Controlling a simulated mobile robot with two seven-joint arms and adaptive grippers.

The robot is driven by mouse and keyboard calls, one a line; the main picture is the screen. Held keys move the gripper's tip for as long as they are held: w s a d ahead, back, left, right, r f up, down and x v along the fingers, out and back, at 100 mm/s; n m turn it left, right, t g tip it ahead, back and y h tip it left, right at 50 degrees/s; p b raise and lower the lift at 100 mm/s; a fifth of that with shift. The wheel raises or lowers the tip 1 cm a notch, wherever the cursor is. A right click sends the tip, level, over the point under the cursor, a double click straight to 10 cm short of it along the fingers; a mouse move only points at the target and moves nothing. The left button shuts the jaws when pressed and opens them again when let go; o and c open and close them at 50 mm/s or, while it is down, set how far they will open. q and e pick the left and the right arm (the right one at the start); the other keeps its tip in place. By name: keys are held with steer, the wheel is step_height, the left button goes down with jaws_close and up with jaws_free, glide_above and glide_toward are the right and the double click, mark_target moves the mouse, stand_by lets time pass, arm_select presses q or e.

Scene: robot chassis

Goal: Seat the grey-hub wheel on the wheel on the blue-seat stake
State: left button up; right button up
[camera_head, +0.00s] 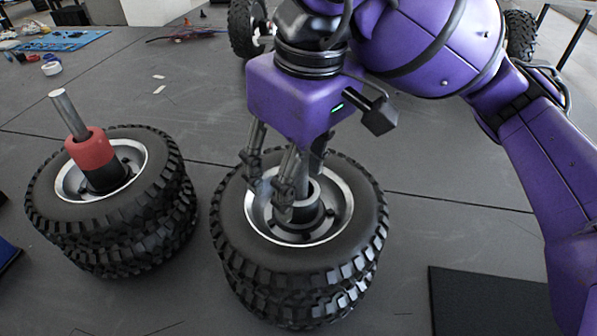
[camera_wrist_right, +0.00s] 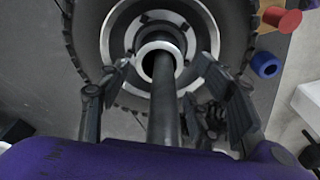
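Two black tyres are stacked at the centre of the head view. The upper wheel (camera_head: 345,245) has a silver-grey rim and dark hub, lies flat and rests on the lower wheel (camera_head: 300,308). My right gripper (camera_head: 285,195) points down over the upper wheel's hub. In the right wrist view its fingers (camera_wrist_right: 165,68) are spread on both sides of the pale hub ring (camera_wrist_right: 181,58), with gaps, holding nothing. A dark stake (camera_wrist_right: 164,110) rises from the hub between the fingers. No blue seat shows on this stake; its top is hidden by the gripper in the head view. My left gripper is out of view.
A second stack of tyres (camera_head: 60,212) stands at left, with a red seat (camera_head: 90,149) on its stake (camera_head: 68,113). A black mat (camera_head: 490,300) lies at lower right. A loose blue ring (camera_wrist_right: 265,65) and red spool (camera_wrist_right: 284,20) show in the wrist view.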

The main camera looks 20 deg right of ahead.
mark_target(302, 206)
steer(key=shift+g+h, duration=0.3)
steer(key=shift+g, duration=0.3)
steer(key=f, duration=0.1)
steer(key=s+f, duration=0.1)
steer(key=f, duration=0.1)
steer(key=s+f, duration=0.1)
steer(key=shift+s+d+f, duration=0.1)
steer(key=shift+f, duration=0.1)
steer(key=shift+n, duration=0.3)
steer(key=shift+t, duration=0.6)
steer(key=r, duration=1.1)
steer(key=w+r, duration=0.1)
steer(key=r, duration=0.4)
steer(key=shift+d+r, duration=0.15)
steer(key=shift+d, duration=0.1)
